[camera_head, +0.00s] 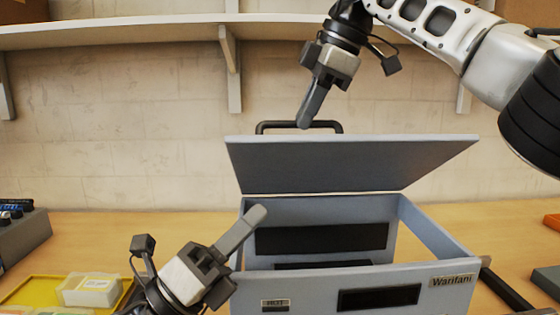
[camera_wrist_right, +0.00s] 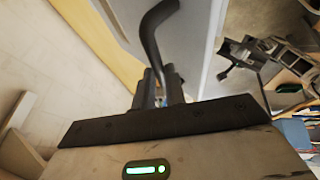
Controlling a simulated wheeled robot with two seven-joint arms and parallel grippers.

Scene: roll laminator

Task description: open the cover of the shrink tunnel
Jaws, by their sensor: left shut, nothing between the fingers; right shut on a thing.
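The shrink tunnel (camera_head: 420,283) is a blue-grey box marked "Warifani" on the table. Its cover (camera_head: 350,165) is raised and tilted up above the box, so the inside with dark panels shows. A black bar handle (camera_head: 335,124) stands at the cover's far edge; it also shows in the right wrist view (camera_wrist_right: 152,32). My right gripper (camera_head: 304,122) comes from above and is shut on the handle. In the right wrist view its fingers (camera_wrist_right: 160,88) are at the handle. My left gripper (camera_head: 262,212) is shut and empty beside the box's left wall, below the cover.
A yellow tray (camera_head: 35,290) with a white box (camera_head: 90,290) lies at the lower left, near my left arm. A wall shelf (camera_head: 130,32) runs behind. A black bar (camera_head: 508,292) is right of the tunnel.

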